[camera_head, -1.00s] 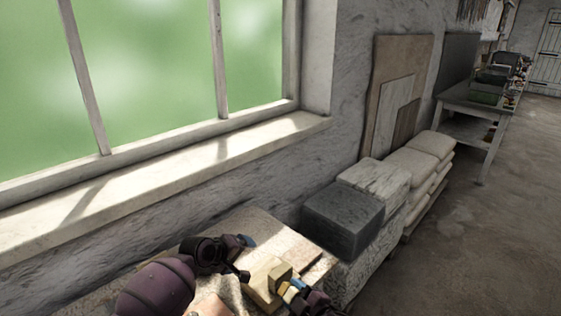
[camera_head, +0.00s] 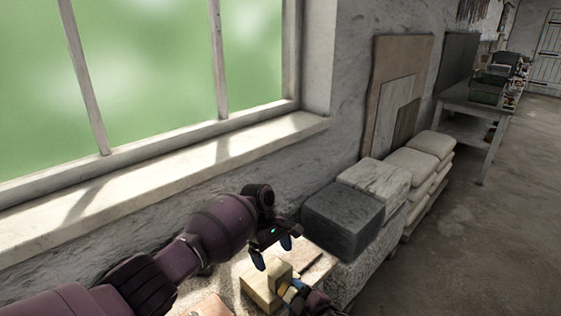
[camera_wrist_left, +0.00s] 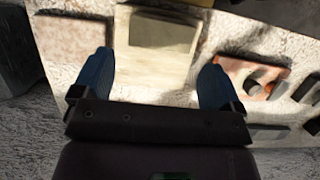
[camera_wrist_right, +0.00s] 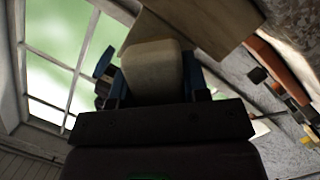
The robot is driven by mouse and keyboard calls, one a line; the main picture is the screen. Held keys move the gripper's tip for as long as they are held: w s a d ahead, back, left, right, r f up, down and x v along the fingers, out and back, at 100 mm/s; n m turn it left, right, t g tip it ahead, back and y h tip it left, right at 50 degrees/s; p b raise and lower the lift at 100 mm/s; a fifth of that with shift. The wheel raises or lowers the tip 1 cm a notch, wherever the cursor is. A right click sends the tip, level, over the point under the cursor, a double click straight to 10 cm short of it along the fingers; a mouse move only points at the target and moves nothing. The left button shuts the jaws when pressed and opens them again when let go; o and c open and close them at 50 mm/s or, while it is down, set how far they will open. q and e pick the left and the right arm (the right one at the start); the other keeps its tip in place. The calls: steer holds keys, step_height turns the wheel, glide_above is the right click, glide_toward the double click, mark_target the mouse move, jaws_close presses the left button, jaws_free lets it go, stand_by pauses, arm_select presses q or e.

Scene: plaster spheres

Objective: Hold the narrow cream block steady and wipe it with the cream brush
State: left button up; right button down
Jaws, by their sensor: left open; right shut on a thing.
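The narrow cream block (camera_head: 256,289) lies on the worktop at the bottom of the head view. In the left wrist view a pale cream piece (camera_wrist_left: 150,75), apparently this block, shows between the fingers, with a greyer rectangle on its far part that I cannot identify. My left gripper (camera_head: 272,250) is open above and behind the block; its blue fingers (camera_wrist_left: 155,85) are spread wider than the piece. My right gripper (camera_head: 296,290) is shut on the cream brush (camera_head: 279,271), beside or over the block; contact is unclear. The brush (camera_wrist_right: 152,72) also shows in the right wrist view.
A rust-coloured plate with dark shapes (camera_wrist_left: 262,75) shows in the left wrist view. A dark grey block (camera_head: 343,220) stands past the worktop. A wall and window sill (camera_head: 150,190) run along the back.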

mark_target(278, 272)
arm_select(q)
steer(key=shift+x, duration=3.3)
steer(key=c, duration=0.7)
